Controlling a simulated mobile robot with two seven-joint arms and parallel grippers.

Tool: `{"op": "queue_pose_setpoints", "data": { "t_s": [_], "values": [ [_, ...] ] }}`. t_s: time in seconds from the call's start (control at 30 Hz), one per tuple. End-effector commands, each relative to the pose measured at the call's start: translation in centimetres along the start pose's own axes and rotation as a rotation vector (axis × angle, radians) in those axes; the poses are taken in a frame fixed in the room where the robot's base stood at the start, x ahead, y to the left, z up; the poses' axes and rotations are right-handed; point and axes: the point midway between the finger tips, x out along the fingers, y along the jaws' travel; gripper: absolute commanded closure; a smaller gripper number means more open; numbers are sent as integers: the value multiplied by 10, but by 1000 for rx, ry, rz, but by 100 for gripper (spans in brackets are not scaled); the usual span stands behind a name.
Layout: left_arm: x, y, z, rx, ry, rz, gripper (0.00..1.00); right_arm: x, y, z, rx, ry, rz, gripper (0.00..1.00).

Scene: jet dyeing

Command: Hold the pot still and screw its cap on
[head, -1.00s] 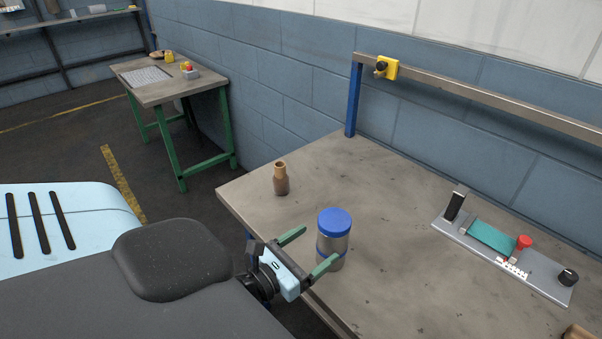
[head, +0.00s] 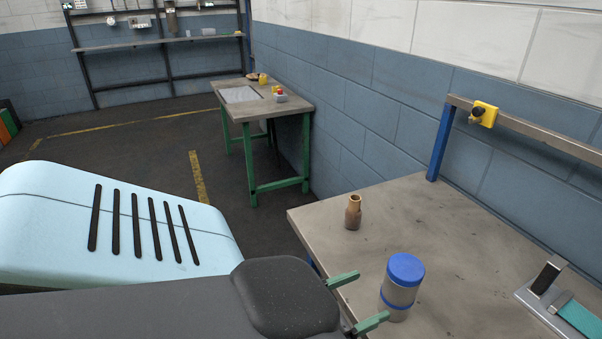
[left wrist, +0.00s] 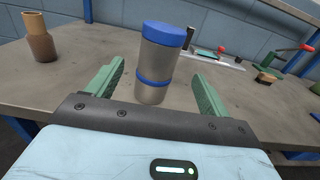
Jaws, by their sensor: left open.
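The pot (head: 397,297) is a grey metal cylinder with a blue band, standing upright on the near table. Its blue cap (head: 405,268) sits on top; I cannot tell how tightly. My left gripper (head: 357,300) is open at the table's near edge, its green fingers pointing at the pot. In the left wrist view the pot (left wrist: 154,72) stands ahead, between the lines of the two open fingers (left wrist: 153,88), and nothing is gripped. My right gripper is not in view.
A brown bottle (head: 353,213) stands on the table (head: 440,215) behind the pot. A fixture with a teal pad (head: 580,318) lies at the right. A rail with a yellow box (head: 484,114) runs along the back. A green-legged table (head: 236,107) stands farther off.

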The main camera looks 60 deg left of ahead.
Motion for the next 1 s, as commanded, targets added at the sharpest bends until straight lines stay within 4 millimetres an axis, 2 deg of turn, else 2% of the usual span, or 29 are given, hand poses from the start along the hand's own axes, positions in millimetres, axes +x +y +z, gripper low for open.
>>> {"op": "queue_pose_setpoints", "data": {
  "t_s": [0.17, 0.27, 0.47, 0.77, 1.0],
  "values": [
    [-7, -1, -18, -157, 45, 17, 20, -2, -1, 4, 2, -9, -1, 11],
    [-16, -4, -40, -372, 101, 50, 20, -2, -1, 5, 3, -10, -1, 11],
    [-46, -15, -98, -935, 229, 179, 20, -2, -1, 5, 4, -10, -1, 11],
    [-108, -46, -178, -1760, 349, 516, 20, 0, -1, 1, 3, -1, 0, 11],
    [-166, -83, -230, -2354, 336, 908, 20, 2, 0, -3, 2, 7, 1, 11]
  ]
}}
